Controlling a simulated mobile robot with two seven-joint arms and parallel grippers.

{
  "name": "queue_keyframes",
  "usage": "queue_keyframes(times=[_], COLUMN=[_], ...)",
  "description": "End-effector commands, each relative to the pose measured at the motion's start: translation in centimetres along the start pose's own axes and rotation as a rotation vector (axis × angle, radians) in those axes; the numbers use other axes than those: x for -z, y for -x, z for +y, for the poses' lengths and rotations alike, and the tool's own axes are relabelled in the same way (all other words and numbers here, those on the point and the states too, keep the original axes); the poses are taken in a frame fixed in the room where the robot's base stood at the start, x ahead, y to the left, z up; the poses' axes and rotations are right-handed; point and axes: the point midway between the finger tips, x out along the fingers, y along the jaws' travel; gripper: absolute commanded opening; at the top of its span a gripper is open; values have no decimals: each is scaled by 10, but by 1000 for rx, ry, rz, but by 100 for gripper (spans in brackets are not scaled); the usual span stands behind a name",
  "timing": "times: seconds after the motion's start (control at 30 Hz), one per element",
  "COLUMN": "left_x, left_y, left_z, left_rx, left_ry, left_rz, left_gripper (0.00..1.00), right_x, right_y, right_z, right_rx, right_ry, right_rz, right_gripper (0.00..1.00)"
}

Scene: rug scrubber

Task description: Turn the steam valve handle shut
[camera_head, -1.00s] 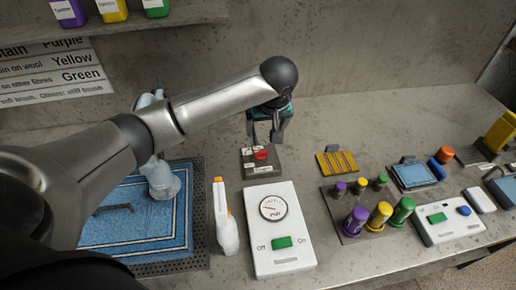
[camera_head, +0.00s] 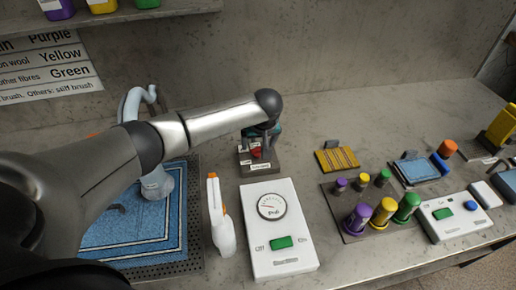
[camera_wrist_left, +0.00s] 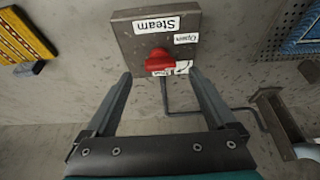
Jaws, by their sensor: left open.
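The red steam valve handle (camera_wrist_left: 156,62) sits on a grey box (camera_wrist_left: 125,35) with white labels reading "Steam" and "Open", and a third label partly covered by the handle. In the head view the red handle (camera_head: 256,152) shows just below my left gripper (camera_head: 263,141), on its box (camera_head: 260,167). In the left wrist view my left gripper (camera_wrist_left: 160,85) is open, its two fingers apart on either side of the handle's near side. The handle lies just beyond the fingertips, and nothing is between the fingers. My right gripper is not in view.
A white gauge panel (camera_head: 283,258) with a green button and a white spray bottle (camera_head: 219,225) stand in front of the valve. A blue rug (camera_head: 140,238) lies at left. A striped yellow pad (camera_head: 337,160) and coloured bottles (camera_head: 383,212) are at right.

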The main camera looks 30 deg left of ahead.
Motion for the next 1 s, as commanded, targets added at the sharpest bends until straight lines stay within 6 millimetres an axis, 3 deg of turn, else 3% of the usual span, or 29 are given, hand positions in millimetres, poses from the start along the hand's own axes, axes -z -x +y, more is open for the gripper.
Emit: queue_keyframes(times=[0.1, 0.3, 0.7, 1.0], left_x=[0, 0, 0, 0], left_y=[-17, -33, -36, -36], left_z=[0, 0, 0, 0], left_rx=[2, 0, 0, 0], left_ry=[1, 0, 0, 0], left_rz=[1, 0, 1, 1], left_gripper=[90, 90, 90, 56], right_x=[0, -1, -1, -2], right_y=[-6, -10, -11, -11], right_z=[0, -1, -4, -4], right_rx=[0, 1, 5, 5], right_ry=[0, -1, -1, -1], right_rz=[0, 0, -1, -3], right_gripper=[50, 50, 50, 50])
